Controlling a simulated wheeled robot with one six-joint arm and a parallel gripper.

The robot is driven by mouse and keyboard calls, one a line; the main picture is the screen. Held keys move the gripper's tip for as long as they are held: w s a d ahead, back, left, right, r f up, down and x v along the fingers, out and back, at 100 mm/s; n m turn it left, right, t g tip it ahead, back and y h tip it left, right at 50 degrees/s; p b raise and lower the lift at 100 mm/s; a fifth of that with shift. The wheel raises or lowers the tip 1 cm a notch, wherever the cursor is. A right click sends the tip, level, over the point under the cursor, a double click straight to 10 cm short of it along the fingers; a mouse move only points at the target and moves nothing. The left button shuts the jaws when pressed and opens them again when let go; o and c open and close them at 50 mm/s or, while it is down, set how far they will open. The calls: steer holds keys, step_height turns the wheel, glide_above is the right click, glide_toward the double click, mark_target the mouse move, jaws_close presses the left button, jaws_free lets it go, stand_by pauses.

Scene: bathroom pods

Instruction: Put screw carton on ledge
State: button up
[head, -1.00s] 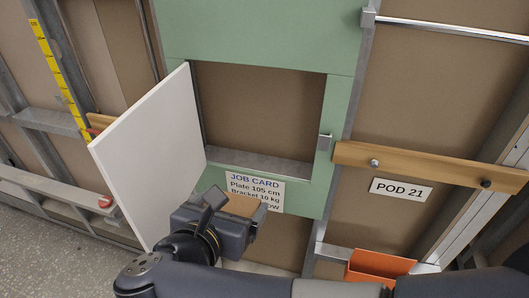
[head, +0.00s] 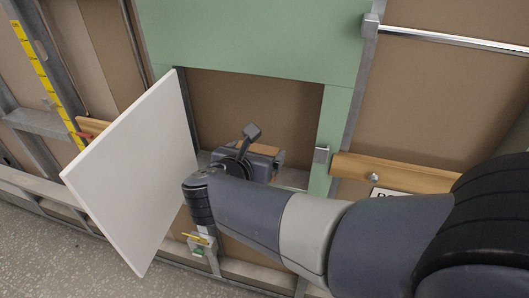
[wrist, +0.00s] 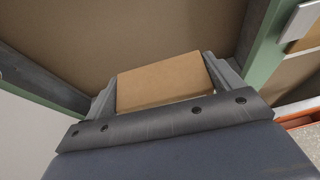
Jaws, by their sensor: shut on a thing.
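The screw carton (wrist: 165,80), a plain brown box, is held between the fingers of my gripper (wrist: 160,88) in the wrist view. In the head view a strip of the carton (head: 264,149) shows beyond my gripper (head: 262,160), which is at the opening in the green wall panel. The ledge (head: 292,178) is the grey metal sill along the bottom of that opening. My gripper and arm hide much of the ledge. I cannot tell whether the carton touches it.
A white door panel (head: 135,170) stands swung open at the left of the opening. The green panel (head: 250,38) frames the top and right side, with a small metal catch (head: 321,155) on the right edge. A wooden rail (head: 400,172) lies to the right.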

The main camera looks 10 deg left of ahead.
steer(key=w, duration=0.6)
steer(key=shift+w+d+r+p, duration=0.1)
steer(key=shift+d+p, duration=0.15)
steer(key=shift+p, duration=0.15)
steer(key=f, duration=0.3)
steer(key=shift+w, duration=0.2)
step_height(320, 180, down, 4)
steer(key=shift+r, duration=0.15)
steer(key=shift+w+f, duration=0.2)
steer(key=shift+f+b, duration=0.25)
steer(key=shift+b, duration=0.15)
steer(key=o, duration=1)
steer(key=shift+r, duration=0.1)
steer(key=shift+r+p, duration=0.2)
steer(key=shift+p, duration=0.2)
steer(key=b+v, duration=0.1)
steer(key=v, duration=1.1)
